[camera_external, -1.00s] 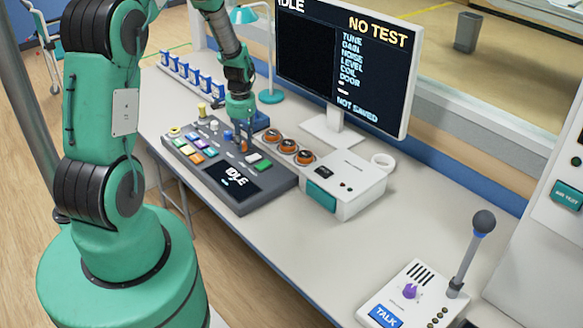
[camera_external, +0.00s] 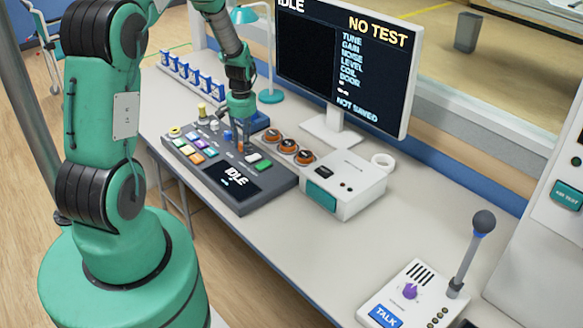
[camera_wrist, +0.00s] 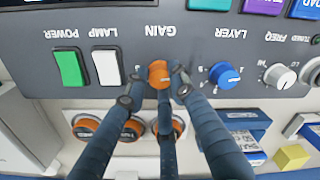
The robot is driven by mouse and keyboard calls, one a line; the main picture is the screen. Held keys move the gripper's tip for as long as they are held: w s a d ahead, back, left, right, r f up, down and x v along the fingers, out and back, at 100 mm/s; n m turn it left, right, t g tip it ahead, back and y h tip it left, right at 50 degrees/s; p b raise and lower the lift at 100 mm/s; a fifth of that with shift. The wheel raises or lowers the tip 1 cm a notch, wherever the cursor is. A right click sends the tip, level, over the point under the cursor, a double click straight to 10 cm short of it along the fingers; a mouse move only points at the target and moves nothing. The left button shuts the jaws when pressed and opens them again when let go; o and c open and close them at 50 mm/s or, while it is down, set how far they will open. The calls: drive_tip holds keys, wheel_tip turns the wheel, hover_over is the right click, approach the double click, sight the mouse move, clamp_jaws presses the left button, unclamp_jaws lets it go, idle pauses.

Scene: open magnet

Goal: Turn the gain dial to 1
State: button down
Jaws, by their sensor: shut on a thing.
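The gain dial is a small orange knob (camera_wrist: 158,74) under the upside-down word GAIN in the wrist view. It sits on the dark grey control console (camera_external: 205,180). My gripper (camera_wrist: 157,88) has its dark blue fingers around the orange knob, shut on it. In the external view my gripper (camera_external: 240,132) reaches down onto the console's back part. The fingers hide most of the scale around the gain dial, so I cannot read its setting.
A blue layer dial (camera_wrist: 224,75) stands close beside the fingers. The monitor (camera_external: 342,65) stands behind, reading IDLE and NO TEST.

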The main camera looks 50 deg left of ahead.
drive_tip(key=shift+w+a+r, duration=0.25)
drive_tip(key=shift+a, duration=0.05)
drive_tip(key=c, duration=1.5)
unclamp_jaws()
drive_tip(key=shift+s+d+f, duration=0.1)
drive_tip(key=shift+f, duration=0.05)
drive_tip(key=shift+d+r, duration=0.2)
drive_tip(key=shift+r, duration=5.8)
drive_tip(key=shift+r, duration=0.1)
